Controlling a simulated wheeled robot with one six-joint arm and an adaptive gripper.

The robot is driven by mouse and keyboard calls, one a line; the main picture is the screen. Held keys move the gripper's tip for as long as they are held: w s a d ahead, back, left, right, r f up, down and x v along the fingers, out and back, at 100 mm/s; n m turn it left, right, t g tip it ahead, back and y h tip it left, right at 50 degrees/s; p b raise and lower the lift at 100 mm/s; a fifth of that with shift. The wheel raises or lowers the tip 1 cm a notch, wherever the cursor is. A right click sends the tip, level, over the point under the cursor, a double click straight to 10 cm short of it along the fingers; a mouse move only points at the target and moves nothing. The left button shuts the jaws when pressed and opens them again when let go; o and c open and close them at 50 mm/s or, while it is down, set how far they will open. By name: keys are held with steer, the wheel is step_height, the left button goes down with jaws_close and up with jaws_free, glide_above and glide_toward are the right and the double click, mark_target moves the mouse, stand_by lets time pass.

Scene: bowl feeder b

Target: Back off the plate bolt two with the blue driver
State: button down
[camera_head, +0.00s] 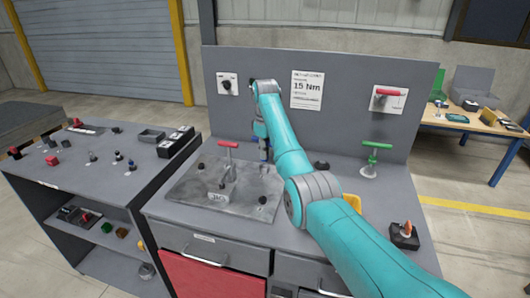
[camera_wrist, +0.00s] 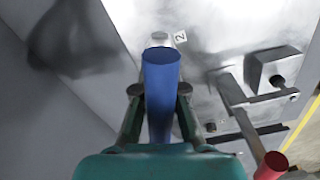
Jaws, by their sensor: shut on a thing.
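My gripper (camera_wrist: 158,92) is shut on the blue driver (camera_wrist: 162,72), one finger on each side of its blue body. The driver points away from me toward a round pale bolt head (camera_wrist: 159,38) beside a tag marked 2 (camera_wrist: 180,38) on the grey plate (camera_wrist: 205,50). The driver's body overlaps the near edge of the bolt head, so I cannot tell whether they touch. In the head view, the driver (camera_head: 264,148) hangs below my gripper over the back right part of the plate (camera_head: 190,190), partly behind my arm.
A red-handled clamp (camera_head: 228,146) stands on the plate, left of the driver; its arm (camera_wrist: 235,100) shows close by in the wrist view. Dark knobs (camera_head: 262,200) sit on the plate. A green-handled clamp (camera_head: 376,146) stands right. A grey back panel (camera_head: 340,120) rises behind.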

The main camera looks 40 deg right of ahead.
steer(key=shift+n, duration=0.8)
steer(key=shift+n, duration=1.2)
steer(key=shift+n, duration=1.2)
steer(key=shift+w+n, duration=0.1)
steer(key=shift+n, duration=1.1)
